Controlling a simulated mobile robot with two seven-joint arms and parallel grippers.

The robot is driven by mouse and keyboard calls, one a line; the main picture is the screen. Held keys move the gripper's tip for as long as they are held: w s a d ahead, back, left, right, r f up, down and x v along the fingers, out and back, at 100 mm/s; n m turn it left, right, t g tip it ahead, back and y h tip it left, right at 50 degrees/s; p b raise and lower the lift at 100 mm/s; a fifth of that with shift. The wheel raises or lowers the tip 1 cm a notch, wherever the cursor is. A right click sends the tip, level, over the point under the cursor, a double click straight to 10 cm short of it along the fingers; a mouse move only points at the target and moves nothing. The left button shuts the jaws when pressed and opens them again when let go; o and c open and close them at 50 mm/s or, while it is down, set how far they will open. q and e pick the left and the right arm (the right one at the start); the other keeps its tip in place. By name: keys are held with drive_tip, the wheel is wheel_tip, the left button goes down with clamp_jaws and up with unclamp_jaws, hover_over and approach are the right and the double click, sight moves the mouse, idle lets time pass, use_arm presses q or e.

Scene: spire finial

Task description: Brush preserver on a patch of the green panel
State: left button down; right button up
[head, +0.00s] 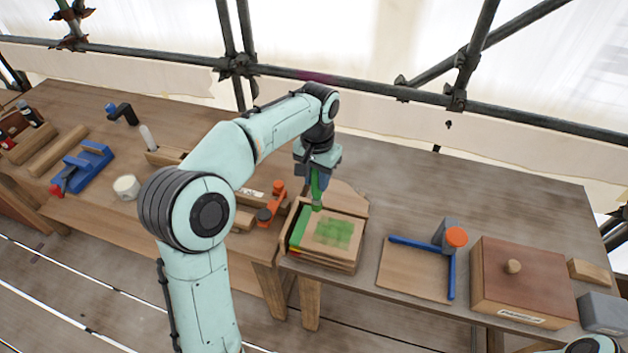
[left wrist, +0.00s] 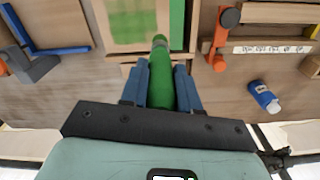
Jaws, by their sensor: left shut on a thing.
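My left gripper (head: 316,186) is shut on a green, bottle-shaped applicator (left wrist: 172,80), which I take to be the preserver brush. Its narrow end points down at the panel in the head view (head: 317,203). The panel (head: 345,250) is a pale wooden board on a shallow stack, with a blotchy green patch (head: 333,233) on its face and a green strip (head: 300,228) along its left side. My right gripper is not in view.
An orange clamp-like tool (head: 271,203) stands left of the panel. To the right lie a board (head: 410,275) with a blue square, a grey and orange tool (head: 453,237), and a brown lidded box (head: 520,283). Scaffold poles (head: 380,88) run behind the bench.

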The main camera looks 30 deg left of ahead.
use_arm(q)
drive_tip(key=shift+r, duration=0.8)
drive_tip(key=shift+w+d+r, duration=0.1)
drive_tip(key=shift+r, duration=0.15)
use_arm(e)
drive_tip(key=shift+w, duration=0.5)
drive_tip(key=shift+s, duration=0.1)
